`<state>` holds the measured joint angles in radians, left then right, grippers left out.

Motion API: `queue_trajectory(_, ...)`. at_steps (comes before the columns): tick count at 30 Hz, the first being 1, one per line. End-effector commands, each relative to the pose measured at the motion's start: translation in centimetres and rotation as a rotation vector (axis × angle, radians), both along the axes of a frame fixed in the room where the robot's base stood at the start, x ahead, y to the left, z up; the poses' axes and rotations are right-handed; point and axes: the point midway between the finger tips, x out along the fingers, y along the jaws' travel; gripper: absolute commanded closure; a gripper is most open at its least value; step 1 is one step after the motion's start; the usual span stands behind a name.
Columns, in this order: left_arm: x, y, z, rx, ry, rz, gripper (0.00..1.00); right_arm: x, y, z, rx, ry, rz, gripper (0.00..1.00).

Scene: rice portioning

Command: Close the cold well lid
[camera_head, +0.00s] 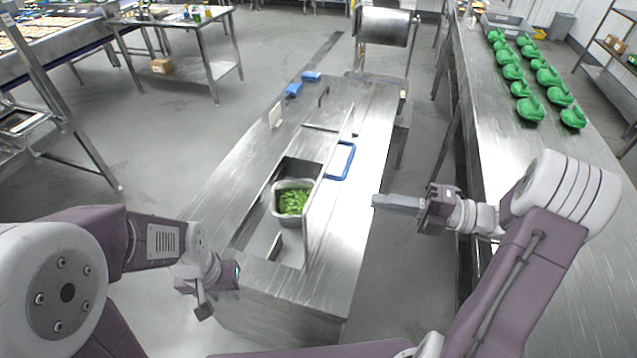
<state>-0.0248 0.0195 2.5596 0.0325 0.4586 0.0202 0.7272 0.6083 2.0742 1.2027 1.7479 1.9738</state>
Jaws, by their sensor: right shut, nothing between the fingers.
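The cold well (262,243) is a long rectangular opening in a steel counter. It is uncovered, and a metal pan (291,217) of chopped green food sits in it. Its lid (318,205) appears as a thin steel panel standing up along the well's right edge. A blue loop handle (343,161) is on the lid's right side. My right gripper (378,201) is shut and empty, pointing left, to the right of the lid and apart from it. My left gripper (204,306) hangs at the counter's near left; its fingers are unclear.
Two blue items (294,89) lie at the counter's far end, near a steel drum machine (384,27). A long steel table (490,110) with several green bowls (530,109) runs along the right. Open floor (160,165) lies left of the counter.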

Motion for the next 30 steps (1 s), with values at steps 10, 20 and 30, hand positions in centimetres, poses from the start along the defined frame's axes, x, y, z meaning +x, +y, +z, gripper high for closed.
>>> queue_trajectory(10, 0.0, 0.0, 0.1, 0.0, 0.0, 0.0, 0.65, 0.1, -1.9, -0.6, 0.016, 0.02, -0.077, 1.0)
queue_trajectory(20, 0.0, 0.0, 0.6, 0.0, 0.0, 0.0, 0.65, 2.5, 4.3, -0.5, 0.014, 0.021, -0.07, 1.0)
queue_trajectory(30, 0.0, 0.0, 1.1, 0.0, 0.0, 0.0, 0.65, 4.8, 9.7, -0.5, 0.014, 0.02, -0.073, 1.0)
